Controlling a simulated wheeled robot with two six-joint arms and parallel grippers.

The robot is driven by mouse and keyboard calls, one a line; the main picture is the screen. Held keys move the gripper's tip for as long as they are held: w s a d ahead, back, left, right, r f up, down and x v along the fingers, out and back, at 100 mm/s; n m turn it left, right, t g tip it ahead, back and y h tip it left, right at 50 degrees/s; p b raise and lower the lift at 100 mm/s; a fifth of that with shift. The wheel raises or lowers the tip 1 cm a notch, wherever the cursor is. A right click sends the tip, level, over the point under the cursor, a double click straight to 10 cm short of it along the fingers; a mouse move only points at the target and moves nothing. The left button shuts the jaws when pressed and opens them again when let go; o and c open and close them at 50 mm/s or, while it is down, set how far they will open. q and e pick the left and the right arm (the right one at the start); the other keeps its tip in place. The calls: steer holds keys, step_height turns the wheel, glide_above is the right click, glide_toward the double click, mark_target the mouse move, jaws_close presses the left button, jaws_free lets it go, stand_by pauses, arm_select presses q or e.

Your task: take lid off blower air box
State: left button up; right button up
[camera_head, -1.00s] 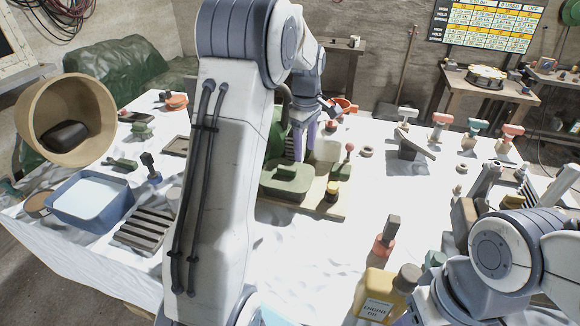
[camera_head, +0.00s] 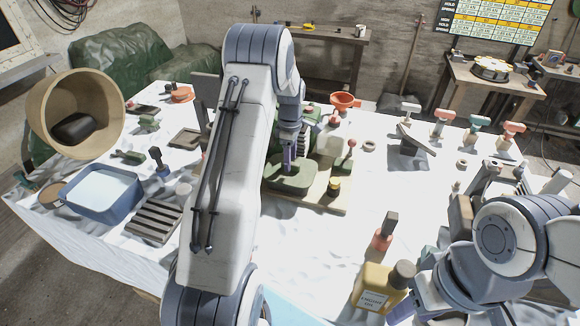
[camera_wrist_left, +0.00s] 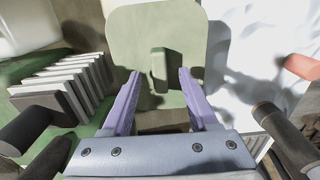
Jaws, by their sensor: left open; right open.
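The blower air box lid (camera_wrist_left: 134,34) is a pale green plate with rounded corners and a raised green block handle (camera_wrist_left: 158,70) in the left wrist view. In the head view the green lid (camera_head: 300,184) sits at the front of the blower, partly behind my left arm. My left gripper (camera_wrist_left: 159,76) has lilac fingers. They are open, one on each side of the handle, with gaps visible. In the head view the left gripper (camera_head: 289,162) points down at the lid.
A yellow oil bottle (camera_head: 378,287) stands near the front. A blue tub (camera_head: 103,194) and slatted rack (camera_head: 152,222) are at left.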

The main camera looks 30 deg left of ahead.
arm_select(q)
steer(key=shift+f, duration=0.5)
jaws_close()
steer(key=shift+r, duration=0.1)
